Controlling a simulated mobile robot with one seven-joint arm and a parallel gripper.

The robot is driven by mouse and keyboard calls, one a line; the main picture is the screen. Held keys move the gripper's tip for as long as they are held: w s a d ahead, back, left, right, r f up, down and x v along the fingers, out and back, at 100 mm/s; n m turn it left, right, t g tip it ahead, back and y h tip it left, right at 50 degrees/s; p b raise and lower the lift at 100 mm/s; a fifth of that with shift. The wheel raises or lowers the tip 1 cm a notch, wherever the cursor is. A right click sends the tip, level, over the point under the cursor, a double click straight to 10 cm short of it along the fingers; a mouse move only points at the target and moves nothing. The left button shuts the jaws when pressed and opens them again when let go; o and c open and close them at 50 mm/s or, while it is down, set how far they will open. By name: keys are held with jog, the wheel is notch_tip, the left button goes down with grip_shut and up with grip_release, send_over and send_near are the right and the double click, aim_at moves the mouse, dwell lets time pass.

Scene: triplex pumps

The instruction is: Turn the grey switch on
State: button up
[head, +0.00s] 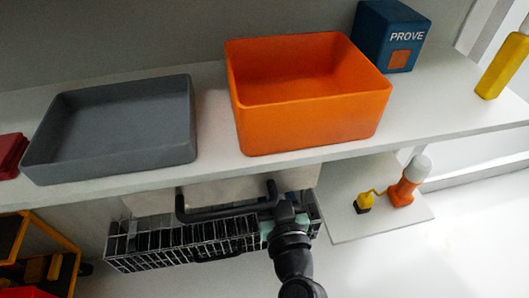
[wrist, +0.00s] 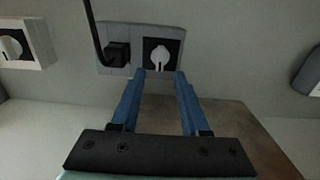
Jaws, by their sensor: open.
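In the wrist view, a grey switch plate (wrist: 174,37) is on the wall, with a pale knob (wrist: 160,56) on a black square. A black plug with a cable (wrist: 117,52) sits in the plate's left half. My gripper (wrist: 160,74) is open, its blue fingers pointing at the wall on either side of the knob in the picture. Nothing is between the fingers, and I cannot tell whether they touch the knob. In the head view my arm reaches under the table edge; the switch and fingertips are hidden there.
A white switch plate (wrist: 43,41) with another pale knob is further left. The white tabletop (head: 212,120) holds a grey tray (head: 110,166), an orange bin (head: 310,130) and a blue PROVE box (head: 362,35). A black wire rack (head: 150,252) is below, beside my arm.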

jog(key=shift+w+a, duration=0.25)
jog(key=shift+w, duration=1)
jog(key=shift+w+a, duration=0.25)
jog(key=shift+w, duration=0.95)
grip_shut()
